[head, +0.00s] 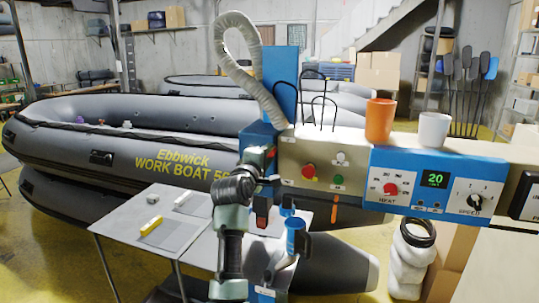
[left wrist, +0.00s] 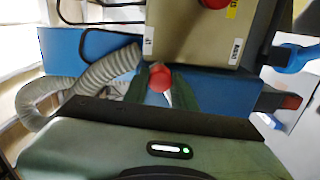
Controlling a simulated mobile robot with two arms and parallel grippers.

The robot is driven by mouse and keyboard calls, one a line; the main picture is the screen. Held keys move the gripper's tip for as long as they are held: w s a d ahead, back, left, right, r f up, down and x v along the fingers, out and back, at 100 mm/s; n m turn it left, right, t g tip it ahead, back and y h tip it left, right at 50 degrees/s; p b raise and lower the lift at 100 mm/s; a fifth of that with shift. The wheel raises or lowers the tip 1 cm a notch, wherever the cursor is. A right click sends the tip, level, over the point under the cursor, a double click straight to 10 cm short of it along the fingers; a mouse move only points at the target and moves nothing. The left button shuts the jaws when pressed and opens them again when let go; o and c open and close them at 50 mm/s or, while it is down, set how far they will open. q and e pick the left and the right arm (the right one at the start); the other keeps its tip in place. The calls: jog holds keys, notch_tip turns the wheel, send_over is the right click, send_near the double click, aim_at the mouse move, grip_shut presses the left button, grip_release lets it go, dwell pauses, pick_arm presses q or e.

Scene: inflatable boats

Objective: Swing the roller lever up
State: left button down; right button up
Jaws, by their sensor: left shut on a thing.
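A blue and beige machine (head: 324,160) with a control panel stands at the centre and right of the head view. My left gripper (head: 268,164) is at the machine's left side, beside its blue column. In the left wrist view my left gripper (left wrist: 158,92) has its two dark green fingers on either side of a red round knob (left wrist: 160,77), shut on it. I take the knob to be the end of the roller lever; its shaft is hidden. The knob lies just below the beige box, in front of a blue part. My right gripper is not seen.
A ribbed hose (head: 243,58) loops above my left gripper. An orange cup (head: 380,120) and a white cup (head: 433,130) stand on the machine. A grey table (head: 150,205) is at the left, before a grey inflatable boat (head: 120,150).

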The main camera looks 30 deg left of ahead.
pick_arm(q)
jog(key=shift+a+r, duration=0.1)
jog(key=shift+r, duration=0.05)
dwell(0.3)
jog(key=c, duration=1.1)
grip_release()
jog(key=shift+c, duration=0.2)
jog(key=shift+s, duration=0.1)
jog(key=b+v, duration=0.3)
jog(key=v, duration=0.4)
jog(key=shift+s, duration=0.35)
